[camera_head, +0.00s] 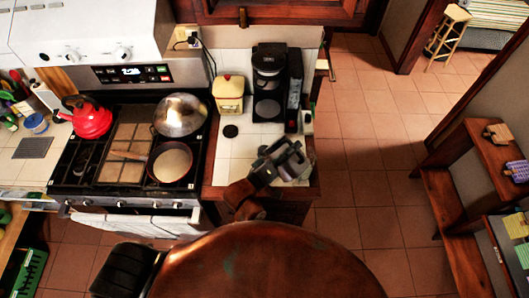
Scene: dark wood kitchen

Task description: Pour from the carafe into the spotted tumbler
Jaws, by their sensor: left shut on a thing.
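My left gripper (279,161) is over the front right of the tiled counter, near the coffee maker. It is shut on a grey, glassy thing that looks like the carafe (296,167), small and partly covered by the dark fingers. I cannot tell whether the carafe is tilted, or whether it touches the counter. I cannot make out a spotted tumbler; it may be hidden behind the gripper or the carafe. My right gripper is not in view.
A black coffee maker (269,85) stands at the counter's back, with a yellow canister (229,94) and a dark round lid (230,131) to its left. The stove (74,178) holds a red kettle (88,119) and pans. Tiled floor (365,180) is open on the right.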

